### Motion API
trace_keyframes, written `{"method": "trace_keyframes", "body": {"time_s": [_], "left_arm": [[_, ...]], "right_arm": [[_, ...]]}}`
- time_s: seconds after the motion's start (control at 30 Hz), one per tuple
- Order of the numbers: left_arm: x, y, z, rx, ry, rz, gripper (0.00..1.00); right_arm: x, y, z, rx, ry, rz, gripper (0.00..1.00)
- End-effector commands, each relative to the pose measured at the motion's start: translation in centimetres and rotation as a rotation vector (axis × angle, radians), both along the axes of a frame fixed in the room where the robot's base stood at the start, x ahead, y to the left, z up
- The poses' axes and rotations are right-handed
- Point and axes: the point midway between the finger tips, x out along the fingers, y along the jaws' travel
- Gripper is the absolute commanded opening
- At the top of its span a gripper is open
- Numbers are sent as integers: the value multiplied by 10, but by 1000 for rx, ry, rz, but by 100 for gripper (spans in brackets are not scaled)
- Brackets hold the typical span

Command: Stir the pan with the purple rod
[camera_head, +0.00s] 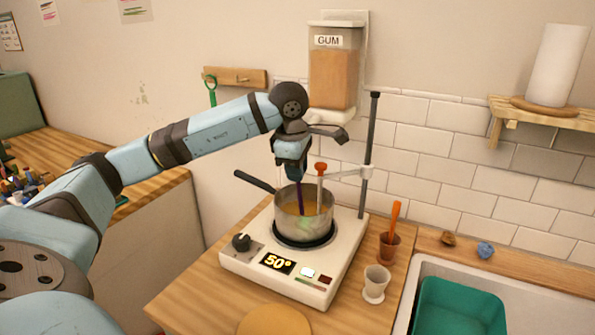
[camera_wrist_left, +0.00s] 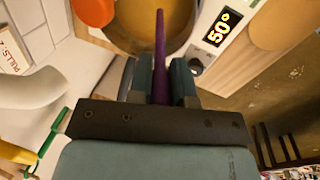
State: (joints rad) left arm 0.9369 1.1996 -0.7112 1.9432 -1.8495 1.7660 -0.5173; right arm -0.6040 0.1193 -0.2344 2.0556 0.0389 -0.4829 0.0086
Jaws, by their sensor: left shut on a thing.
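The pan (camera_head: 317,211) is a small metal saucepan with a black handle, standing on a white hot plate (camera_head: 268,243) whose display reads 50°. Yellowish liquid shows inside it, with a small pale green patch. My left gripper (camera_head: 292,175) is above the pan, shut on the purple rod (camera_head: 300,198). The rod points down into the pan, and its lower end is at the liquid. In the left wrist view the purple rod (camera_wrist_left: 160,60) lies between the two fingers, with the pan's liquid (camera_wrist_left: 176,22) beyond. My right gripper is not in view.
A dark upright post (camera_head: 368,155) with a clamp and an orange-red-topped piece (camera_head: 320,170) stands close by the pan. A brown cup with an orange stick (camera_head: 390,246), a pale cup (camera_head: 376,283) and a sink with a green tub (camera_head: 458,306) are to the right. A GUM dispenser (camera_head: 333,75) hangs behind.

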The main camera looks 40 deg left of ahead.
Motion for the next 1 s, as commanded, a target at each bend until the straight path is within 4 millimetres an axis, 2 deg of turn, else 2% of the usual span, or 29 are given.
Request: {"method": "trace_keyframes", "body": {"time_s": [0.03,0.53,1.0], "left_arm": [[-1,0,7,0,-1,0,0],[-8,-3,46,0,-1,0,0],[-9,-3,49,0,0,1,0]], "right_arm": [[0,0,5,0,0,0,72],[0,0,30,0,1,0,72],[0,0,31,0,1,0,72]]}}
